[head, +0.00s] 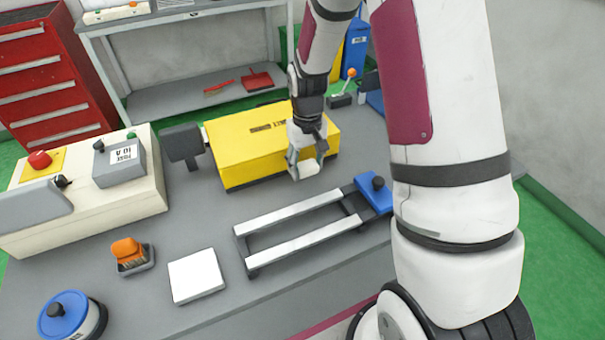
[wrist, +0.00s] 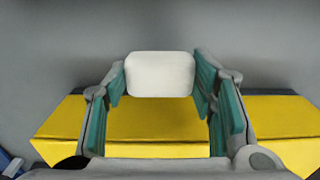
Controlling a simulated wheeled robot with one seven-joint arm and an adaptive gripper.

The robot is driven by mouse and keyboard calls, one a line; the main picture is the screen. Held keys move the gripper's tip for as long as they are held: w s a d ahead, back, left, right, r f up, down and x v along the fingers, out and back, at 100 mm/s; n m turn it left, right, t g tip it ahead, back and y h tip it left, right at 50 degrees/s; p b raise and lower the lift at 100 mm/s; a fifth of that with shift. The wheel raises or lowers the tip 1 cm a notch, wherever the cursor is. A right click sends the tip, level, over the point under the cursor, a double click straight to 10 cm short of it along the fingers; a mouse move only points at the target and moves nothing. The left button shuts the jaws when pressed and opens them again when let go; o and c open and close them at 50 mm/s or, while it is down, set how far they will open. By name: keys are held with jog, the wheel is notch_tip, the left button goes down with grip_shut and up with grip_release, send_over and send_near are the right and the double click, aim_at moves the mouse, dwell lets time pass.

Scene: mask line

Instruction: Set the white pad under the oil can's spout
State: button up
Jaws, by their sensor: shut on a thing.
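My gripper (head: 305,163) is shut on a small white pad with rounded corners, at the front right of the yellow box in the head view. In the wrist view the white pad (wrist: 160,74) sits between the fingertips of my gripper (wrist: 160,82), with a finger on each side. Whether the pad touches anything below it cannot be told. I cannot clearly make out an oil can or its spout. My arm covers part of the bench's right side.
The yellow box (head: 240,150) lies close behind my gripper. A railed frame with a blue end block (head: 374,196) is in front. A white square block (head: 196,275), orange-topped brush (head: 127,251) and blue-lidded round container (head: 68,314) stand front left. A small orange-knobbed lever (head: 351,73) is behind.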

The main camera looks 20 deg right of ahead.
aim_at(307, 174)
jog(key=shift+d+f, duration=0.1)
jog(key=shift+f, duration=1.8)
jog(key=shift+f, duration=0.1)
jog(key=o, duration=0.9)
jog(key=shift+o, duration=0.2)
